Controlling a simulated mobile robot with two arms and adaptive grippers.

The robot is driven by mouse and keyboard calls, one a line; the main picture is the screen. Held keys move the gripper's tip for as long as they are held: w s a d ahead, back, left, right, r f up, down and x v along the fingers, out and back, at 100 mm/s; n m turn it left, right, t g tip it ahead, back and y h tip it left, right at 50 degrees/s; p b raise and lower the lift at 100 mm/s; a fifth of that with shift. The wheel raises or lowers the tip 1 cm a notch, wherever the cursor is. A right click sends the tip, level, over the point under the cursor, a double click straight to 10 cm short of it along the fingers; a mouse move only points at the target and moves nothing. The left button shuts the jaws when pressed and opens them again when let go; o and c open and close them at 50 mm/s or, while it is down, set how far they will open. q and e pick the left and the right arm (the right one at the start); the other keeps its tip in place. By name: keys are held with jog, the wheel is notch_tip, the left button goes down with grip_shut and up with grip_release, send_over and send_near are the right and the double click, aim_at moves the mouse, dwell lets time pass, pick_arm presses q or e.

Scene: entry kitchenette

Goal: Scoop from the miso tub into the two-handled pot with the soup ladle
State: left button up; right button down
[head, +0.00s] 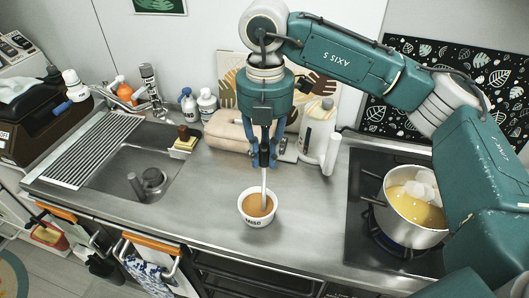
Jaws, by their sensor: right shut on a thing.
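The miso tub (245,213) is a small white round tub with dark lettering, standing on the steel counter near its front edge, with brown paste inside. My right gripper (264,160) points down above it and is shut on the soup ladle (264,188). The ladle's pale handle runs straight down into the tub; its bowl is hidden, apparently in the paste. The two-handled pot (412,232) is a steel pot on the stove at the right, with yellow broth and pale chunks in it. My right arm partly overlaps the stove area. My left gripper is not in view.
A sink (150,160) with a drying rack (92,148) lies at the left. Bottles (207,104), a beige pouch (228,130) and a white upright cylinder (332,153) stand behind the tub. The counter between tub and stove (360,208) is clear.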

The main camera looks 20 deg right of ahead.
aim_at(265, 146)
jog(key=shift+r, duration=0.15)
dwell(0.5)
jog(key=shift+r+p, duration=1)
jog(key=shift+r, duration=0.75)
jog(key=shift+r+p, duration=1.5)
jog(key=shift+r, duration=1.05)
jog(key=shift+f, duration=0.1)
